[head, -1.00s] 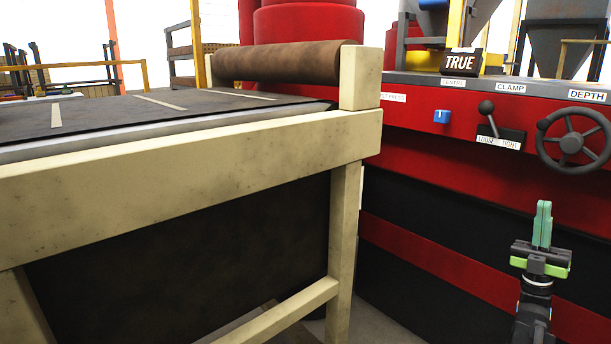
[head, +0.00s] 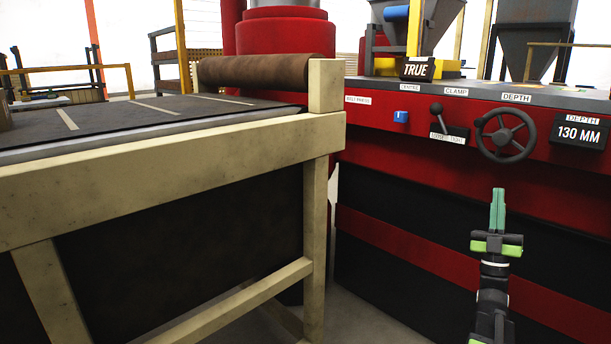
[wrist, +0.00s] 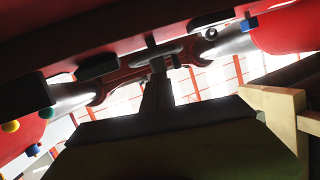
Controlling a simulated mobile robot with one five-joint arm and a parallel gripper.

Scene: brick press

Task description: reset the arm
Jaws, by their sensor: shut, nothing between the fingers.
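My gripper (head: 497,210) is in the lower right of the head view, pointing up, with its green fingers shut together and nothing between them. It stands in front of the red and black press front (head: 420,230), below the depth wheel (head: 505,135), and appears clear of it. My arm rises from the bottom edge below it. In the wrist view the fingers are hard to make out, and the press shows tilted from below.
A conveyor table (head: 170,140) with a cream frame and dark belt fills the left. Bare floor shows between table and press.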

